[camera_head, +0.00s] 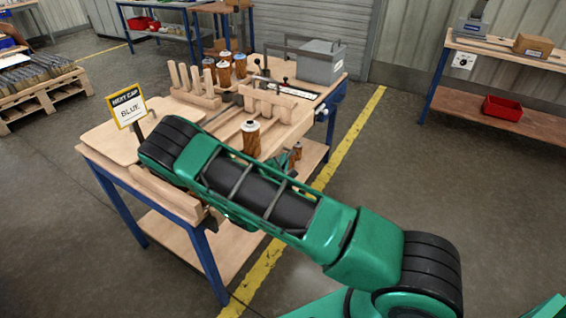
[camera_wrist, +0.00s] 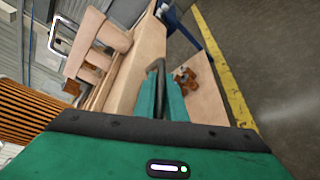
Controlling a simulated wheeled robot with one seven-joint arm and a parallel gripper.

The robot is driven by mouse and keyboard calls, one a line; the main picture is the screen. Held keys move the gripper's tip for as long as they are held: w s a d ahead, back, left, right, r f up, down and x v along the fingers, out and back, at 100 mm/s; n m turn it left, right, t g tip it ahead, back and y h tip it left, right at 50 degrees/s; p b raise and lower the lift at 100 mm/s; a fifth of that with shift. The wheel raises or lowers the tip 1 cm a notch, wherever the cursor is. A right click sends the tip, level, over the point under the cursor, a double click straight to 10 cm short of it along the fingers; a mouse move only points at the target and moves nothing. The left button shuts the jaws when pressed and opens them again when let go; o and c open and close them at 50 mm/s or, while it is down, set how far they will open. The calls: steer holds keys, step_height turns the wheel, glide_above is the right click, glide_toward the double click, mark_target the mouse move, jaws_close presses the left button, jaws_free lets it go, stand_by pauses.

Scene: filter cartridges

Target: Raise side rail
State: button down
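A pale wooden side rail (camera_wrist: 136,68) runs along the edge of the bench in the wrist view. In the head view I take it to be the long strip at the bench's right side, partly hidden by my arm. My gripper's two teal fingers (camera_wrist: 161,98) are beside the rail, one on each side of a thin dark bar (camera_wrist: 160,72), which looks like a handle. The gap is narrow, and I cannot tell whether the fingers press on the bar. In the head view my arm hides most of the gripper.
A white-capped cartridge (camera_head: 251,138) stands on the bench, with several more behind it (camera_head: 224,73). A sign (camera_head: 127,106) reads "NEXT CAP BLUE". A grey box (camera_head: 321,62) stands at the back. A brown cartridge (camera_wrist: 186,79) shows lower down. The floor to the right is clear.

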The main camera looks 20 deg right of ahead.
steer(key=shift+r, duration=2.65)
steer(key=shift+w, duration=0.1)
steer(key=c, duration=1.8)
jaws_free()
steer(key=shift+r, duration=0.15)
steer(key=shift+s+a, duration=0.15)
steer(key=shift+s, duration=0.1)
steer(key=v, duration=1)
steer(key=shift+s+a, duration=0.1)
